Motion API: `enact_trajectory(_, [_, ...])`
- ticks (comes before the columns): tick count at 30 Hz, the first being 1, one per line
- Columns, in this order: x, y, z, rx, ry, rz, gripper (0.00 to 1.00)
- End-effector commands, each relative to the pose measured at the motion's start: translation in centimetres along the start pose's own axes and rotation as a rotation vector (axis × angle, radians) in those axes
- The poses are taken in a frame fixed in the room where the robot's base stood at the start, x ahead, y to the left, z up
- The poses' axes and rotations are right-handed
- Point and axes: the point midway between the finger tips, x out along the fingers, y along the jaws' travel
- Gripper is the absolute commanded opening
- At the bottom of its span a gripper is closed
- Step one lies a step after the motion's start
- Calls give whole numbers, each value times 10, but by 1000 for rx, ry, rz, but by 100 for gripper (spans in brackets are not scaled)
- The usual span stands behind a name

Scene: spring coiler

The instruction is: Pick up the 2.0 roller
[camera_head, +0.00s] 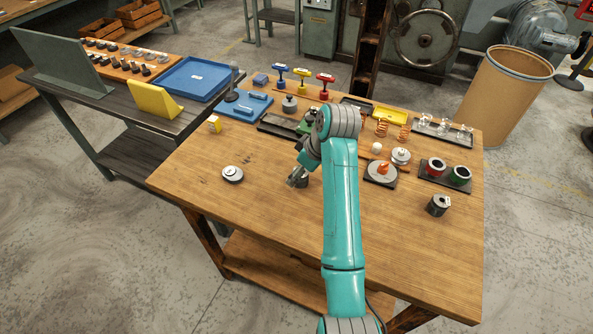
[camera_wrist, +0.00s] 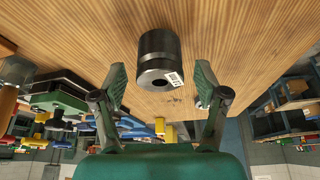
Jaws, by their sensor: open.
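A dark metal roller (camera_wrist: 158,52) with a hole in its end and a small white label stands on the wooden table in the wrist view. The label is too small to read. My gripper (camera_wrist: 161,86) is open, with one green fingertip to each side of the roller's near end. The fingers appear apart from it. In the head view, my gripper (camera_head: 297,174) is low over the middle of the table, and the roller (camera_head: 302,183) is partly hidden beside it. Another dark cylinder with a pale mark (camera_head: 438,206) stands at the table's right.
Trays, springs, coloured-handled tools and a black tray with red and green-topped cylinders (camera_head: 446,175) crowd the back and right. The front left of the table is clear.

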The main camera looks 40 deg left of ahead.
Motion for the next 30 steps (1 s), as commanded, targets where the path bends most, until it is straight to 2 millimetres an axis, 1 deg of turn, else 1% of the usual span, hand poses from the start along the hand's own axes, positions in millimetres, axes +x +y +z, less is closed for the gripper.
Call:
enact_trajectory(3, [6,-2,4,-1,0,0,73])
enact_trajectory(8, [6,-2,4,-1,0,0,73])
enact_trajectory(9, [6,-2,4,-1,0,0,68])
enact_trajectory(11, [6,-2,4,-1,0,0,53])
enact_trajectory(12, [6,-2,4,-1,0,0,43])
enact_trajectory(14, [6,-2,4,-1,0,0,28])
enact_trajectory(15, [6,-2,4,-1,0,0,18])
enact_trajectory(17, [6,-2,4,-1,0,0,3])
enact_trajectory(18, [6,-2,4,-1,0,0,0])
enact_trajectory(26, [4,-1,3,-1,2,1,0])
enact_trajectory(30, [-7,2,-6,0,4,4,0])
